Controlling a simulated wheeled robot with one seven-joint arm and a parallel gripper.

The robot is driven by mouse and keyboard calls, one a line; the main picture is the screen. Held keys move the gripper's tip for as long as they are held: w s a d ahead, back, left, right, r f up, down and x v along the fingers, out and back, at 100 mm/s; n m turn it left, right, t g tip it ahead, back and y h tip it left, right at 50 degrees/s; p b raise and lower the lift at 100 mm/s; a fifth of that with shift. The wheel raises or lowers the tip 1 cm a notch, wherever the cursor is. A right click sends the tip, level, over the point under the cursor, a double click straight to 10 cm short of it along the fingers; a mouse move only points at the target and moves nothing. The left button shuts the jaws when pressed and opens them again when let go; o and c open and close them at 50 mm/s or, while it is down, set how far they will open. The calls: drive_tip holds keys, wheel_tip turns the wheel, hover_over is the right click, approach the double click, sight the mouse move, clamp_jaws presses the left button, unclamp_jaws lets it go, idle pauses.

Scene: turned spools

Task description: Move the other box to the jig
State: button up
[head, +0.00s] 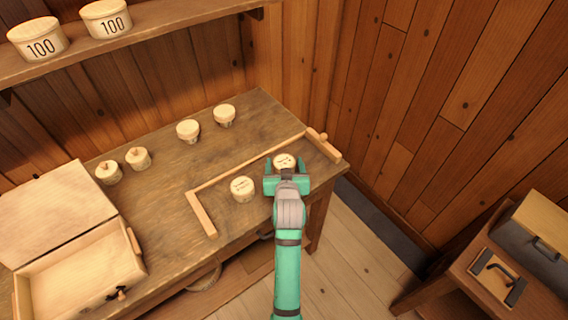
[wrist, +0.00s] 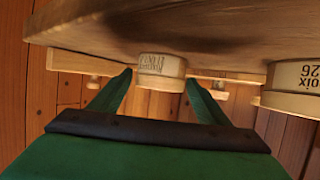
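The jig (head: 245,165) is a long wooden rail with a short arm at its left end and a wider end block at its right. Two small round cream boxes stand on the bench on its near side. One box (head: 242,189) is near the left arm; it shows at the right of the wrist view (wrist: 296,80) with partial lettering. The other box (head: 285,160) is near the right end, between the fingers of my gripper (head: 286,168). In the wrist view this box (wrist: 161,66) has a finger on each side, with narrow gaps; my gripper looks open around it.
A shelf above holds two pots marked 100 (head: 37,40). A side table (head: 490,255) is at right.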

drive_tip(key=shift+r, duration=0.15)
drive_tip(key=shift+s+r, duration=0.1)
drive_tip(key=shift+s, duration=0.1)
drive_tip(key=v, duration=1.1)
drive_tip(key=shift+s+r, duration=0.15)
drive_tip(key=shift+s, duration=0.15)
drive_tip(key=shift+w+d, duration=0.1)
